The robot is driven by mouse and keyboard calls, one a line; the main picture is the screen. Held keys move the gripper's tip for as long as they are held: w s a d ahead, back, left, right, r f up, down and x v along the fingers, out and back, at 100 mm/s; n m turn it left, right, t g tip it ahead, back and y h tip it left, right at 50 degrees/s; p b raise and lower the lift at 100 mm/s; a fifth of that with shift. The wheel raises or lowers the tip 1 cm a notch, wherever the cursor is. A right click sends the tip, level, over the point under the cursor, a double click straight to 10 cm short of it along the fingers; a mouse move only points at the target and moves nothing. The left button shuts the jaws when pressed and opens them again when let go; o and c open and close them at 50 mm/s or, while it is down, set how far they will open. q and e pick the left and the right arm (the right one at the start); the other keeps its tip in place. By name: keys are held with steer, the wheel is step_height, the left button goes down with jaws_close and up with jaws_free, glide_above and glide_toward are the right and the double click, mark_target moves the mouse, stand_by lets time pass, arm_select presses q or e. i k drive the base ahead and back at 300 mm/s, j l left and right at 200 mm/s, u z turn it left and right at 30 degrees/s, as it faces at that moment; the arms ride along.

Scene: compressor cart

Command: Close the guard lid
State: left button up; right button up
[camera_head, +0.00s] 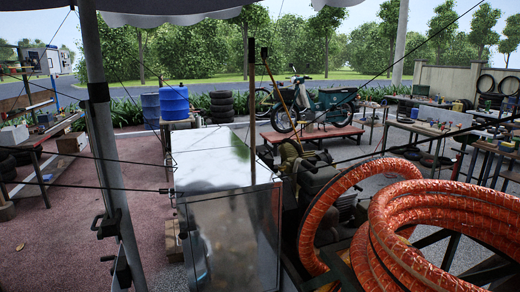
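A metal box-like housing (230,240) stands at the centre bottom of the head view, with a dull, reflective front face. Above that face is a pale, shiny panel (205,165) that mirrors some green. It looks like the guard lid, but I cannot tell whether it lies flat or stands tilted. A thin upright rod (252,120) rises at the housing's right side. Neither of my grippers shows in this view.
Thick orange coiled hose (440,225) fills the lower right, close to the housing. A grey pole (105,140) with black clamps stands at the left. Thin dark cables cross the view. Blue barrels (174,102) and a moped (315,103) on a red bench are behind. Open paving lies at the left.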

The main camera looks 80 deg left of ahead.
mark_target(268, 159)
steer(key=u, duration=2.4)
steer(key=l, duration=0.1)
